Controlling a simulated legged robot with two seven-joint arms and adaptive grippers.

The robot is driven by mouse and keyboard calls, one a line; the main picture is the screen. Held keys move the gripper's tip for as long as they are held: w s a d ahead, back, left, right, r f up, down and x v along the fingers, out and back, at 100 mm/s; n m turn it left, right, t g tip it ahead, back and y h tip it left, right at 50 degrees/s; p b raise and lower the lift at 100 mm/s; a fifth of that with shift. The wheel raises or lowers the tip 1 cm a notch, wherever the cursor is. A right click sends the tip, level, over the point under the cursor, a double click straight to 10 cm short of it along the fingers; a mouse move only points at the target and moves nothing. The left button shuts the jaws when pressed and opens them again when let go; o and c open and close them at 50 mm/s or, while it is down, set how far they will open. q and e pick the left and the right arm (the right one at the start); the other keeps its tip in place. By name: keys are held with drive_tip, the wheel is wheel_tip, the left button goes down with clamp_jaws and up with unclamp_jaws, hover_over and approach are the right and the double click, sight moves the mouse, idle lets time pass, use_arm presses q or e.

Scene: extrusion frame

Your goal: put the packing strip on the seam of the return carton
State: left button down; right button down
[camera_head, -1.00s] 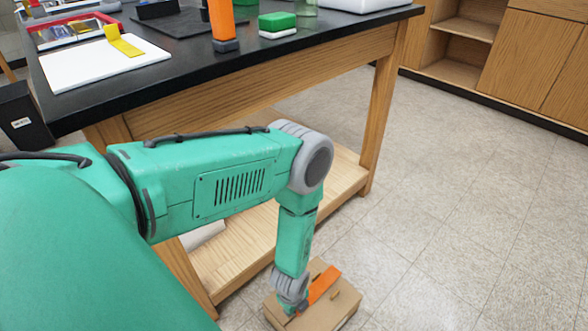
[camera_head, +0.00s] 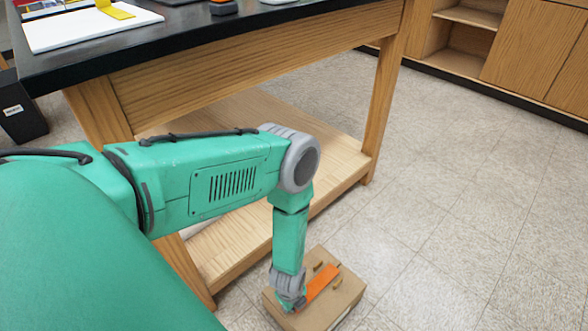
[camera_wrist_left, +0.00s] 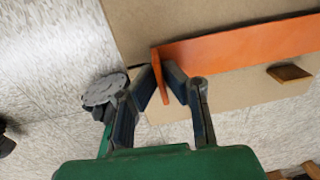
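The return carton (camera_head: 345,299) is a brown box on the floor, right of the bench's lower shelf, with several small brown blocks on its top. The packing strip (camera_head: 324,280) is a flat orange bar lying along the carton's top. In the left wrist view the strip (camera_wrist_left: 245,44) has an upright tab at its near end. My left gripper (camera_head: 291,303) is at that end; in its wrist view its fingertips (camera_wrist_left: 161,76) close on the tab from both sides. Whether the strip touches the carton all along is unclear. My right gripper is not in view.
A white board (camera_head: 85,28) lies on the bench. The tiled floor (camera_head: 470,220) on the right is clear.

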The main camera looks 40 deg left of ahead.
use_arm(q)
drive_tip(key=shift+a, duration=0.15)
drive_tip(key=shift+d+f, duration=0.1)
drive_tip(key=shift+d, duration=0.2)
drive_tip(key=shift+f, duration=0.1)
drive_tip(key=shift+f, duration=0.1)
drive_tip(key=shift+a+f, duration=0.1)
drive_tip(key=shift+a, duration=0.05)
drive_tip(key=c, duration=1.6)
unclamp_jaws()
drive_tip(key=shift+f, duration=0.1)
drive_tip(key=shift+c, duration=0.2)
